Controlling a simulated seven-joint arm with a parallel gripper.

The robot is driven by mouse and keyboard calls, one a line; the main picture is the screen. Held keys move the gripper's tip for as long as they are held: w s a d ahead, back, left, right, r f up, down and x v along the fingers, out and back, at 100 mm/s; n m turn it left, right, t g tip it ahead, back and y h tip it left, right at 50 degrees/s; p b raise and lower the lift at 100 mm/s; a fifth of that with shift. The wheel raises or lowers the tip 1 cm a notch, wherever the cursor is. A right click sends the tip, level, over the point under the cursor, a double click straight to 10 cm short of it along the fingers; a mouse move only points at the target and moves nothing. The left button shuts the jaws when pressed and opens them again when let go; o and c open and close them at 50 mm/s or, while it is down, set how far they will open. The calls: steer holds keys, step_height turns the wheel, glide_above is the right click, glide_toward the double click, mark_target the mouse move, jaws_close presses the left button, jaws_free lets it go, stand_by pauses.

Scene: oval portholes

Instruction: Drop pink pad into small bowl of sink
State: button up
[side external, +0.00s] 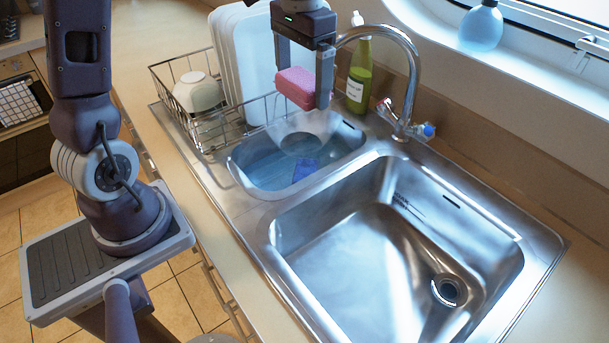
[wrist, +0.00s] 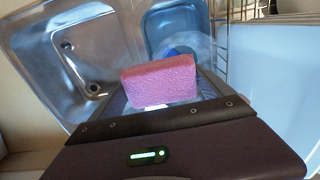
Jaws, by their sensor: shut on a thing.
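The pink pad (side external: 296,87) is a small block held between the fingers of my gripper (side external: 307,88). It also shows large in the middle of the wrist view (wrist: 159,84). The gripper is shut on the pad and holds it in the air above the far end of the small bowl (side external: 256,184) of the sink. The small bowl holds bluish water, with a dark blue object (side external: 305,170) in it. In the wrist view the small bowl (wrist: 160,30) lies beyond the pad and is partly hidden by it.
The large, empty sink bowl (side external: 350,245) lies in front of the small one. A curved tap (side external: 413,75) and a green bottle (side external: 359,75) stand behind. A wire dish rack (side external: 165,82) with a bowl (side external: 198,93) and white boards (side external: 240,55) stands at left.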

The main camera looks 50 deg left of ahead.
mark_target(302, 77)
step_height(302, 77, up, 9)
steer(key=shift+f, duration=0.1)
steer(key=a, duration=0.6)
steer(key=f, duration=3.2)
steer(key=shift+w+d+f, duration=0.2)
steer(key=shift+w+f, duration=0.05)
steer(key=shift+w, duration=0.1)
steer(key=shift+f, duration=0.2)
steer(key=o, duration=1.1)
steer(key=shift+r, duration=0.1)
